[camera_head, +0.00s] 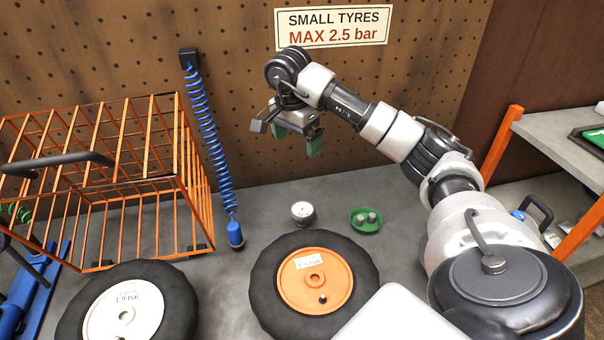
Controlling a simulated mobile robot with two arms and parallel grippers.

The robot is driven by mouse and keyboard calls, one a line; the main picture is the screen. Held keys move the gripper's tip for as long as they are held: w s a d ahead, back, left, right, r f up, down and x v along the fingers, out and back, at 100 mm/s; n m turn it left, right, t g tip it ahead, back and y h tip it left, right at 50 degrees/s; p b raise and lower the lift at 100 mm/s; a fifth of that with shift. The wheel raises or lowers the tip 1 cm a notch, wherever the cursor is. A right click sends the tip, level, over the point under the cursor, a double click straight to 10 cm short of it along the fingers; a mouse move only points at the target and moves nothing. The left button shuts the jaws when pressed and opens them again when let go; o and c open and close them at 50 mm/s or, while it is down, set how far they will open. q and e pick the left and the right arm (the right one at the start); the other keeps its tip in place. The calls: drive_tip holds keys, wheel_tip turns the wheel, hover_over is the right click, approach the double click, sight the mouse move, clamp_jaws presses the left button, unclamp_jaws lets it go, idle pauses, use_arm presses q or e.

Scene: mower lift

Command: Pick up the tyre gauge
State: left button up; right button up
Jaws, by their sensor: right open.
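A small round object with a pale face and dark marks (302,211), probably the tyre gauge, sits on the grey bench (250,205) behind the orange-hubbed wheel. It is too small to read for certain. My right gripper (297,140) is open and empty, with green pads on its fingers. It hangs in the air in front of the pegboard, above the round object in the picture and apart from it. My left gripper is not in view.
A wheel with an orange hub (294,289) and one with a white hub (105,318) lie in front. A green dish (360,227) with small grey pieces stands right of the round object. An orange wire basket (180,165) and blue coiled hose (205,130) are left.

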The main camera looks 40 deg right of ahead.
drive_tip(key=b, duration=1.4)
hover_over(302, 209)
drive_tip(key=a, duration=0.1)
drive_tip(key=f, duration=1.5)
drive_tip(key=shift+w+f, duration=0.25)
drive_tip(key=shift+w, duration=0.05)
drive_tip(key=f, duration=0.5)
drive_tip(key=shift+d+f, duration=0.25)
drive_tip(key=shift+d, duration=0.05)
drive_tip(key=f, duration=0.4)
drive_tip(key=shift+s+d+f, duration=0.1)
drive_tip(key=shift+s+d, duration=0.2)
drive_tip(key=shift+d, duration=0.1)
drive_tip(key=shift+f, duration=0.5)
drive_tip(key=c, duration=1)
drive_tip(key=shift+c, duration=0.2)
drive_tip(key=shift+r, duration=0.15)
